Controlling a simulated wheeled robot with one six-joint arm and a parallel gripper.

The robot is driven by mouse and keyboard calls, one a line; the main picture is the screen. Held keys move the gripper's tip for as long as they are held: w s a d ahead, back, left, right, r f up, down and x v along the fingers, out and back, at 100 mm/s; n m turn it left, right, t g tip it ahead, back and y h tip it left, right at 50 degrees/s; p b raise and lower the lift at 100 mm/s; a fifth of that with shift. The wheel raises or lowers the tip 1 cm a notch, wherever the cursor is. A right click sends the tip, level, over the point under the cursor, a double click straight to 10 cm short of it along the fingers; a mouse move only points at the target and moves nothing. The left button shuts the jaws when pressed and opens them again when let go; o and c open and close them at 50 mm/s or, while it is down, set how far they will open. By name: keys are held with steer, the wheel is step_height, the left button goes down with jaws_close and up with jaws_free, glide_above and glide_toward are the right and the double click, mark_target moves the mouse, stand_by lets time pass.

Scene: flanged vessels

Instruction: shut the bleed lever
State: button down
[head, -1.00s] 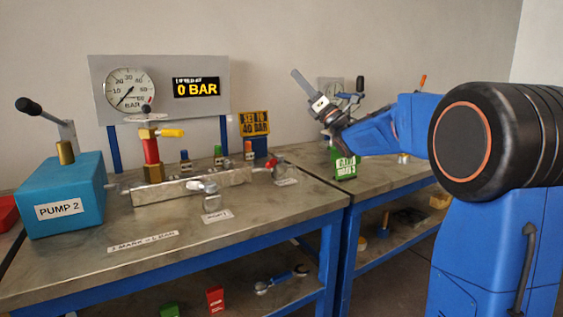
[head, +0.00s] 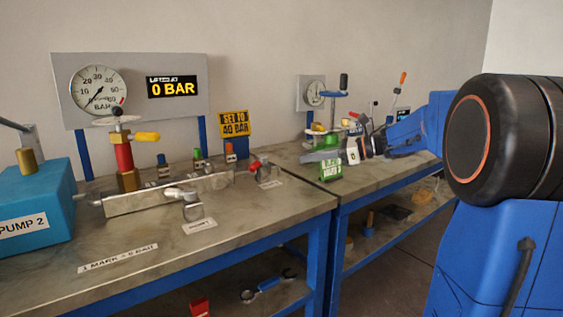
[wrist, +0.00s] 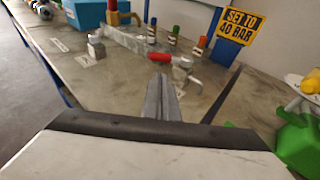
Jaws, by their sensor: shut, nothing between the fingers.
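A valve with a red handle (head: 256,164) sits at the right end of the grey manifold block (head: 165,194). In the wrist view the red handle (wrist: 158,57) lies just beyond my fingertips. A yellow lever (head: 146,137) sticks out sideways from the red fitting (head: 123,157) on the manifold. No readable label says which one is the bleed lever. My gripper (head: 304,157) is shut and empty, to the right of the red-handled valve and apart from it in the head view. Its closed fingers (wrist: 160,80) point toward the valve in the wrist view.
The blue pump (head: 40,205) is at left. The gauge (head: 98,90) stands behind the manifold, with a 0 BAR display (head: 172,88). The bench front (head: 215,240) has clear room.

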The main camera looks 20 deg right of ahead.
glide_toward(253, 164)
steer(key=w+a+f, duration=0.1)
steer(key=w+a, duration=0.1)
steer(key=w+a+f, duration=0.1)
steer(key=w, duration=0.1)
steer(key=shift+a+f, duration=0.15)
steer(key=shift+f, duration=0.2)
stand_by(0.4)
steer(key=shift+a+m+t+h, duration=0.8)
steer(key=shift+a+m+t, duration=0.05)
steer(key=shift+m+t, duration=0.15)
steer(key=shift+w+a+m+t+h, duration=0.25)
steer(key=shift+a+m+t+h, duration=0.65)
steer(key=shift+m+h, duration=0.2)
steer(key=shift+w+a+m+t+h, duration=0.3)
steer(key=shift+m+t+h, duration=0.1)
steer(key=shift+m+h, duration=0.2)
steer(key=shift+w+a+m+t+h, duration=0.15)
steer(key=shift+a+m+t+h, duration=0.25)
steer(key=shift+m+h, duration=0.15)
steer(key=shift+w+a, duration=0.25)
steer(key=shift+w, duration=0.15)
steer(key=shift+r, duration=0.1)
steer(key=shift+a, duration=0.1)
